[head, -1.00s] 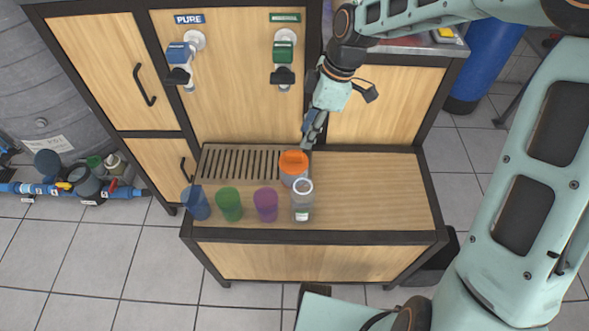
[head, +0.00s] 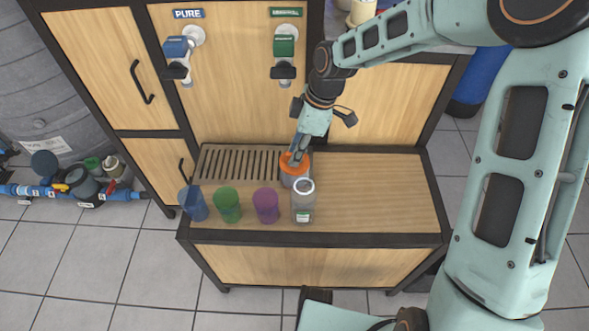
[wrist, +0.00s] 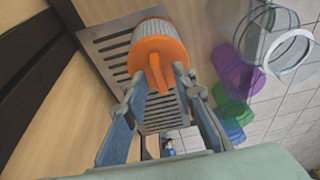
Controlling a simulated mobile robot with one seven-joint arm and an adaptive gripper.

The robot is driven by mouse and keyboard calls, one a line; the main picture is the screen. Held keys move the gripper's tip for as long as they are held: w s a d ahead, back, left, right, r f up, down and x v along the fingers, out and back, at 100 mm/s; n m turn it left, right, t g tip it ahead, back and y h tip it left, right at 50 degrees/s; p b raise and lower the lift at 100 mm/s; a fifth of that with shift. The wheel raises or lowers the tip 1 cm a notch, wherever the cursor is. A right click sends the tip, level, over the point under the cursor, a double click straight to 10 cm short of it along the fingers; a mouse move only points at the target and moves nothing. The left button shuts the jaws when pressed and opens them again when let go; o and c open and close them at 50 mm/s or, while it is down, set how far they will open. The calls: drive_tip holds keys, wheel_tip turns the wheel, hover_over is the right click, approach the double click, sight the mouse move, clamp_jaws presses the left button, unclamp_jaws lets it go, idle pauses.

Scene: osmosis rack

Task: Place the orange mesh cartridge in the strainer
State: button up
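The orange mesh cartridge (head: 290,178) stands on the bench at the right end of the slotted grate. It has an orange cap with a raised fin and a pale ribbed body, also seen in the wrist view (wrist: 158,60). My gripper (head: 294,160) is over the cap. In the wrist view my gripper (wrist: 158,80) is open, with one finger on each side of the fin and gaps showing. I cannot surely identify the strainer; a clear jar with an open white rim (head: 303,205) stands just in front of the cartridge.
Blue (head: 193,203), green (head: 228,205) and purple (head: 266,206) cups stand along the bench front. The slotted grate (head: 225,163) is behind them. Taps hang on the panel above. The right of the bench (head: 375,190) is clear. Blue piping (head: 50,192) with fittings is at far left.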

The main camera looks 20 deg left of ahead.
clamp_jaws()
drive_tip(key=shift+r, duration=0.15)
